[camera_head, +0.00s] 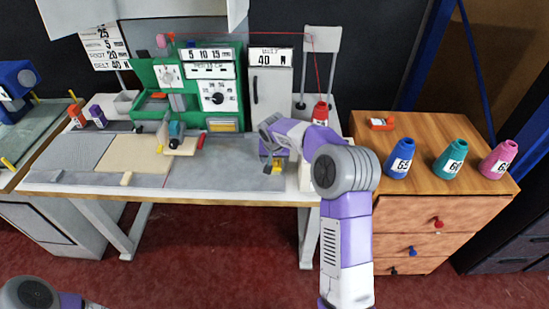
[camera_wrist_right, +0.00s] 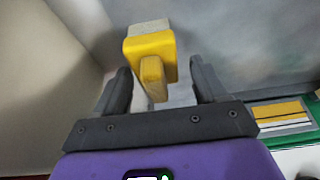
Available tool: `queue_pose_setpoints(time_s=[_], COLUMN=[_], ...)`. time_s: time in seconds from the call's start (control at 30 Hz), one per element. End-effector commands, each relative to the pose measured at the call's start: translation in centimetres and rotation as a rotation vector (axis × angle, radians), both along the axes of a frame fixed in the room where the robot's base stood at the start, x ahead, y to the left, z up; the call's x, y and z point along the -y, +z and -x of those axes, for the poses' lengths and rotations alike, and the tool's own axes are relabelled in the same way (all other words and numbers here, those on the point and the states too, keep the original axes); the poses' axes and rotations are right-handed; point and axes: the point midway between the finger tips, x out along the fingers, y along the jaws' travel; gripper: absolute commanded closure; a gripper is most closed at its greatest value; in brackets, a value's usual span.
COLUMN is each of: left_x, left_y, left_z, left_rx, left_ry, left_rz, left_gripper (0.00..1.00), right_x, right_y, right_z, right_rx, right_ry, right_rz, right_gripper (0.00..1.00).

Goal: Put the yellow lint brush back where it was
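The yellow lint brush (camera_wrist_right: 150,47) is in the right wrist view, with a pale pad at its far end and its handle pointing back toward my gripper. My right gripper (camera_wrist_right: 161,75) is open, with one dark finger on each side of the handle and a visible gap to both. In the head view, a small yellow part of the brush (camera_head: 276,163) shows by my right gripper (camera_head: 270,168), at the right part of the grey worktop (camera_head: 225,175). The gripper and arm hide much of that spot. My left gripper is out of view; only part of my left arm shows at bottom left.
A green sewing machine (camera_head: 205,85) stands at the back of the worktop. Blue (camera_head: 398,160), teal (camera_head: 450,160) and pink (camera_head: 498,160) thread cones stand on the wooden drawer cabinet (camera_head: 425,190). The worktop's front middle is clear.

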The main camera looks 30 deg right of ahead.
Motion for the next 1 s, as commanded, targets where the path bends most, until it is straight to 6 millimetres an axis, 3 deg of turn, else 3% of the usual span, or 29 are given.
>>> queue_pose_setpoints(time_s=[0.33,0.8,1.0], left_x=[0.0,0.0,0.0], left_y=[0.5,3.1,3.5], left_z=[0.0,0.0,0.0], left_rx=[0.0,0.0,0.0], left_ry=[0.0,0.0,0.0], left_rz=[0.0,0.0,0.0], left_gripper=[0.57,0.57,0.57], right_x=[0.0,-1.8,-2.2], right_y=[0.7,9.5,11.3], right_z=[0.0,2.8,3.5], right_rx=[0.0,0.004,0.0], right_ry=[0.0,0.001,0.0], right_rz=[-0.001,0.0,0.0], right_gripper=[0.29,0.29,0.29])
